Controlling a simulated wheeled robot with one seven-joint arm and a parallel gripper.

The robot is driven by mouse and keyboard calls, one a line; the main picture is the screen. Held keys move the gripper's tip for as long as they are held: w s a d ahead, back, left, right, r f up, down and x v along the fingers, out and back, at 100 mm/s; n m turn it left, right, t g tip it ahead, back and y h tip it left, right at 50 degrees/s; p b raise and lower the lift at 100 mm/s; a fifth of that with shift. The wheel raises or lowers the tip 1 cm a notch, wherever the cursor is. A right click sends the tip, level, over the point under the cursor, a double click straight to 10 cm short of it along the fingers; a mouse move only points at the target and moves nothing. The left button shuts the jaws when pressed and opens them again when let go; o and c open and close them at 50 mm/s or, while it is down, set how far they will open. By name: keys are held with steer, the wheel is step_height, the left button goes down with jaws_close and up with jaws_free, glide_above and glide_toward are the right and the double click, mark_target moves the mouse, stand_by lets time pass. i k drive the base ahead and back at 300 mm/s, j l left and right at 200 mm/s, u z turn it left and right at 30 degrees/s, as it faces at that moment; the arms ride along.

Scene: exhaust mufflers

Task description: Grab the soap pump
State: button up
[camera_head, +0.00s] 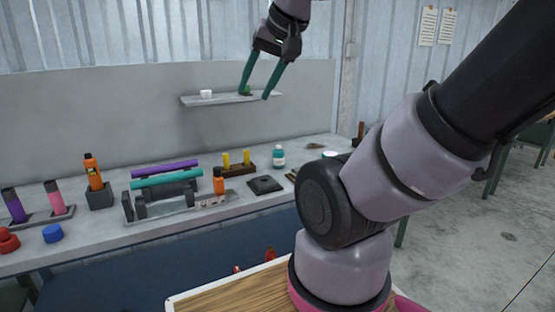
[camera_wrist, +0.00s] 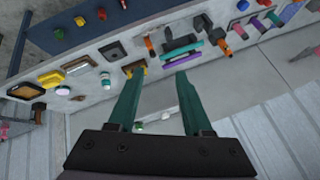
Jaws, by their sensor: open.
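No thing shows a clear pump head. A small teal bottle with a white label and pale cap (camera_head: 278,157) stands upright on the workbench, right of the wooden block; I cannot tell whether it is the soap pump. It appears small from above in the wrist view (camera_wrist: 106,82). My gripper (camera_head: 254,95) is open and empty, its two green fingers pointing down in front of the wall shelf, well above the bench. The wrist view shows the spread fingers (camera_wrist: 160,72) with nothing held between them.
The wall shelf (camera_head: 220,99) holds a white jar (camera_head: 206,94) and a small green item, close to my fingers. An orange bottle (camera_head: 93,172), purple and teal tubes, a wooden block with yellow pieces (camera_head: 237,168) and a black pad (camera_head: 265,185) crowd the bench.

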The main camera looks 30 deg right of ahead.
mark_target(279, 155)
steer(key=i+l, duration=0.7)
steer(key=i, duration=0.25)
steer(key=l+z, duration=0.05)
